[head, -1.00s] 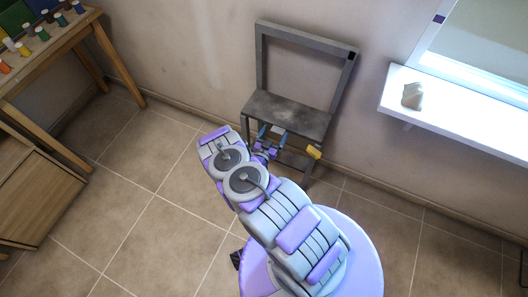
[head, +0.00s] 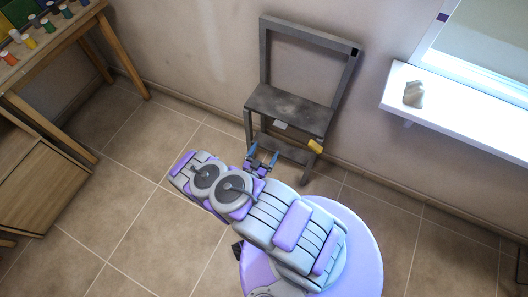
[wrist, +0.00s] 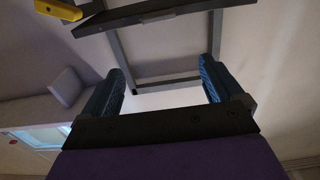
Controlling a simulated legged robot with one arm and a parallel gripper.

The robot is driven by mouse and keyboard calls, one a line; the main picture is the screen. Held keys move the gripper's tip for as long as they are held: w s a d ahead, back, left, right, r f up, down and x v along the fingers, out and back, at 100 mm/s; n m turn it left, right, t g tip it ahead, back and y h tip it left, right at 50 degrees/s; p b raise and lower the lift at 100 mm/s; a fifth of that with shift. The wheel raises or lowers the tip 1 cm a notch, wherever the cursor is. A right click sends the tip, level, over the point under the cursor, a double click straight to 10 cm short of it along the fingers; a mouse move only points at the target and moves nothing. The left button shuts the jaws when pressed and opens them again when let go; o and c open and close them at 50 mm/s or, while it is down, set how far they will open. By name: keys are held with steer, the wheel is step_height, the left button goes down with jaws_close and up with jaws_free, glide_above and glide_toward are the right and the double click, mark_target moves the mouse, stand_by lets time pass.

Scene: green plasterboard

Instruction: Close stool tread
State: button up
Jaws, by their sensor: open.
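The stool is a dark grey frame with a tall open back (head: 310,40), a flat upper seat (head: 290,108) and a lower tread (head: 290,152). A yellow piece (head: 316,146) sits at its front right. My gripper (head: 262,157) is open and empty, low in front of the stool's left side, and seems apart from it. In the wrist view the blue fingers (wrist: 162,66) are spread with nothing between them. A dark board (wrist: 150,14) and the yellow piece (wrist: 58,10) show beyond them; I cannot tell whether the board is the seat or tread.
The stool stands against the wall. A white windowsill (head: 460,115) with a small beige object (head: 413,94) is at the right. A wooden table (head: 50,45) with paint jars and a wooden cabinet (head: 40,185) are at the left. The tiled floor (head: 150,210) between is clear.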

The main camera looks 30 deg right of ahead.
mark_target(280, 125)
steer(key=shift+c, duration=0.4)
